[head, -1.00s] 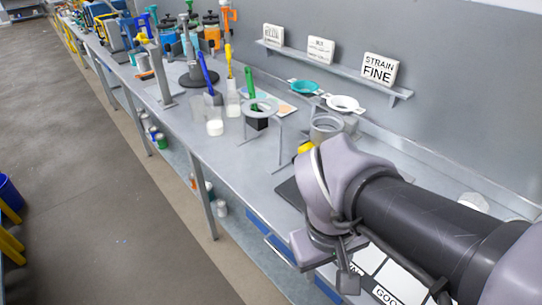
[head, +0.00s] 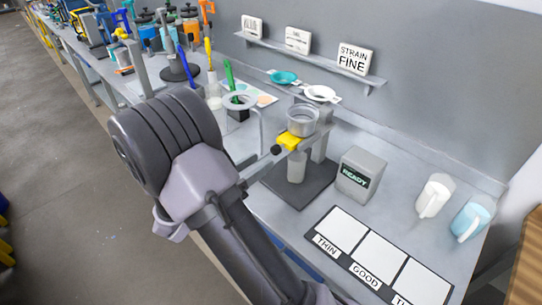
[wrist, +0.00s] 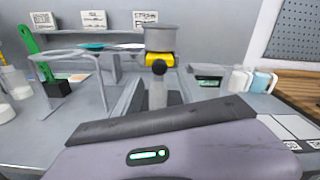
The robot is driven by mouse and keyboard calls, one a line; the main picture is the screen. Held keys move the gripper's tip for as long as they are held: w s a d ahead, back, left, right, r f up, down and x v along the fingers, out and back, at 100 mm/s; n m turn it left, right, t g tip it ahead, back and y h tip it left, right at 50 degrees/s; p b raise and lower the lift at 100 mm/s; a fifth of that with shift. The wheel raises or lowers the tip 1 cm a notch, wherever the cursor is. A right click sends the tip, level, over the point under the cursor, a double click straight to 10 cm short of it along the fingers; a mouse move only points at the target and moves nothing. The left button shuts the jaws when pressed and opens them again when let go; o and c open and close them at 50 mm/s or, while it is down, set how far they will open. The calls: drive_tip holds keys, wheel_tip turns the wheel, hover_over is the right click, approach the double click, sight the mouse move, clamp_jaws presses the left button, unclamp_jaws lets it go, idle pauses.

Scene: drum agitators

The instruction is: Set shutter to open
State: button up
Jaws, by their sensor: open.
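A grey metal cup (head: 302,121) sits in a stand at the right part of the bench. The yellow shutter (head: 291,141) is under it, with a dark round knob (head: 276,150) sticking out to the front left. In the wrist view the yellow shutter (wrist: 168,59) is straight ahead below the cup (wrist: 175,39), its knob (wrist: 159,67) facing me. My gripper (wrist: 160,120) shows as a dark bar and a pale body across the bottom of the wrist view. It is open, empty and apart from the knob. My arm hides it in the head view.
A clear container (head: 297,168) stands under the cup on a dark base. A READY box (head: 361,174), a white mug (head: 434,196) and a blue mug (head: 473,221) stand to the right. A wire stand (head: 240,102) and a green-handled tool (head: 229,76) are left. A labelled card (head: 365,248) lies in front.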

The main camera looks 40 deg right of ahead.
sight(273, 153)
drive_tip(key=d, duration=0.4)
drive_tip(key=d+b, duration=0.1)
drive_tip(key=d, duration=0.1)
drive_tip(key=shift+w+d, duration=0.2)
drive_tip(key=shift+w, duration=0.05)
drive_tip(key=shift+c, duration=0.2)
clamp_jaws()
idle(0.8)
